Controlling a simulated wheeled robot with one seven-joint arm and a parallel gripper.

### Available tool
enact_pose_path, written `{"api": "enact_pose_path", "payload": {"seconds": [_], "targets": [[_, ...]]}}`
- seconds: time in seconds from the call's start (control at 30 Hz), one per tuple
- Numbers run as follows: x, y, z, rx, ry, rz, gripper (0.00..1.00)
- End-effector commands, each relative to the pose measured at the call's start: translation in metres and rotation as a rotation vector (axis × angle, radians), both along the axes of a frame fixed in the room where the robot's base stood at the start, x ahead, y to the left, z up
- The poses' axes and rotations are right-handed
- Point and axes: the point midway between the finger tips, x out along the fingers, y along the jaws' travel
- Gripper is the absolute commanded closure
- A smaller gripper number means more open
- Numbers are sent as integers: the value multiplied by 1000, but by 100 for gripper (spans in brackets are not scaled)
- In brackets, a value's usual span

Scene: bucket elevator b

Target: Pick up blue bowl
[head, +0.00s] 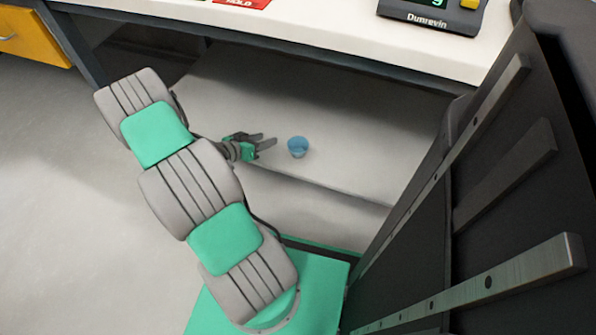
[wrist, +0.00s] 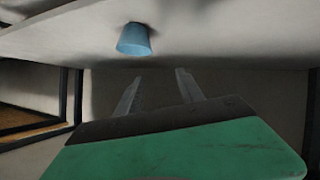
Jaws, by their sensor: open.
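The blue bowl (head: 298,147) stands on the low grey shelf (head: 330,120) under the workbench in the head view. In the wrist view the small blue bowl (wrist: 134,39) is up and left of the fingers. My gripper (head: 270,143) is just left of the bowl in the head view, with its fingers pointing toward it. In the wrist view my gripper (wrist: 159,75) shows two fingers apart with nothing between them. The bowl does not appear to be between the fingers.
The white workbench top (head: 350,30) overhangs the shelf, with a black device (head: 432,14) and a red sign (head: 240,3) on it. A dark panel structure (head: 480,190) stands at the right. A yellow drawer (head: 35,37) is at the far left. Open floor lies at left.

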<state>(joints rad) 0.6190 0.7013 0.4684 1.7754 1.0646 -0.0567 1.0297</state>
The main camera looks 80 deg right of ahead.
Motion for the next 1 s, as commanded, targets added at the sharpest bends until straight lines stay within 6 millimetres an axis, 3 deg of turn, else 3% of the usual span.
{"api": "enact_pose_path", "payload": {"seconds": [0.03,0.1,0.27,0.7,0.9,1.0], "targets": [[-18,-6,-40,-37,18,-19,55],[-33,-12,-53,-76,26,-30,55],[-46,-23,-61,-103,32,-38,55],[-74,-77,-84,-99,32,-35,55],[-74,-79,-83,-98,33,-33,55],[-74,-78,-83,-98,33,-33,61]]}}
